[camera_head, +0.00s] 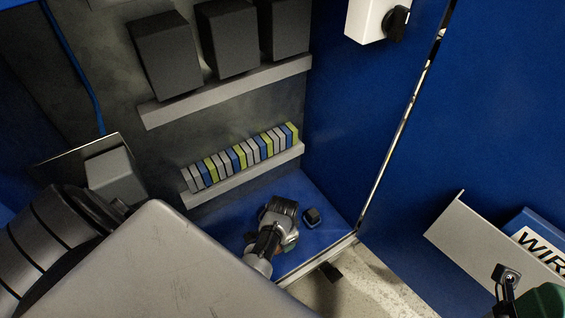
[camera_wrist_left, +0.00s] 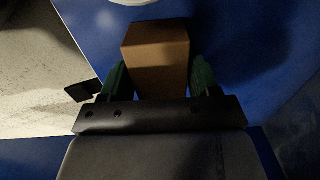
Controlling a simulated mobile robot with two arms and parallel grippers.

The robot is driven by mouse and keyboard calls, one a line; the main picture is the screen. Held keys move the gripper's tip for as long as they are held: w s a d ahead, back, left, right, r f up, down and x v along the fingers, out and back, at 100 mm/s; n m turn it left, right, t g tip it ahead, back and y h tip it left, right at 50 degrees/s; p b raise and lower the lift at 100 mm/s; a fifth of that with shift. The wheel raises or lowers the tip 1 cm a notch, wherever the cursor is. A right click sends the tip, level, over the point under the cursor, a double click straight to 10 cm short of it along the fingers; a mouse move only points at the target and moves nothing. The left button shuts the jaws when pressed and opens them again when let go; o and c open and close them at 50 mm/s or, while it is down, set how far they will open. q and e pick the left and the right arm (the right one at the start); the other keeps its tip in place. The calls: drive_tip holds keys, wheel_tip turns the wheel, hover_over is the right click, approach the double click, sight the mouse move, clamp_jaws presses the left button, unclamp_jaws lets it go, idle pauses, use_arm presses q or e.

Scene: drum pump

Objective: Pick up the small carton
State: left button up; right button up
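The small carton (camera_wrist_left: 156,58) is a plain brown box in the left wrist view. It is between the two green fingers of my left gripper (camera_wrist_left: 159,82), with one finger close against each side. Whether the fingers press on it, or only stand beside it, I cannot tell. In the head view my left gripper (camera_head: 282,212) is low over the blue cabinet floor, and I cannot make out the carton there. Part of my left arm fills the lower left of the head view.
Above the gripper, a rail (camera_head: 243,176) carries a row of grey, blue and yellow-green blocks. A higher rail (camera_head: 228,90) holds dark boxes. A small dark block (camera_head: 312,216) is right of the gripper. The cabinet's front edge (camera_head: 318,261) and the blue door with a document tray (camera_head: 484,240) bound the space.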

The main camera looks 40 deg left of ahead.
use_arm(q)
drive_tip(key=c, duration=0.6)
drive_tip(key=shift+r, duration=0.1)
